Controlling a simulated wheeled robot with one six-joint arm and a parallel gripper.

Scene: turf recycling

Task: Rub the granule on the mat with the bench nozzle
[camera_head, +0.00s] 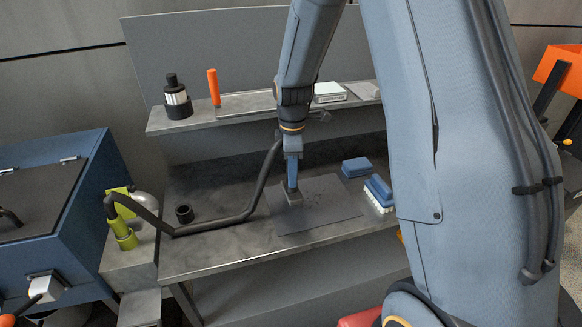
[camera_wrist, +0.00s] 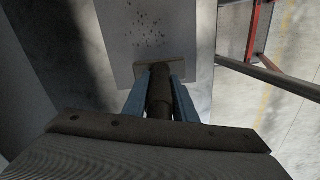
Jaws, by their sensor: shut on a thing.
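My gripper (camera_head: 291,184) is shut on the bench nozzle, and its blue fingers also show in the wrist view (camera_wrist: 161,98). The bench nozzle (camera_head: 293,198) has a flat, wide head and a dark tube, seen between the fingers in the wrist view (camera_wrist: 158,90). The grey mat (camera_head: 335,207) lies on the bench, and the nozzle head is at or just above its left part; contact is unclear. Dark granules (camera_wrist: 148,24) lie scattered on the mat beyond the nozzle head in the wrist view. They are hard to make out in the head view.
A black ring (camera_head: 184,214) stands at left. Blue-topped brushes or blocks (camera_head: 357,167) lie right of the mat. A shelf (camera_head: 235,112) behind holds a black-and-silver bottle (camera_head: 176,98) and an orange-handled tool (camera_head: 214,88).

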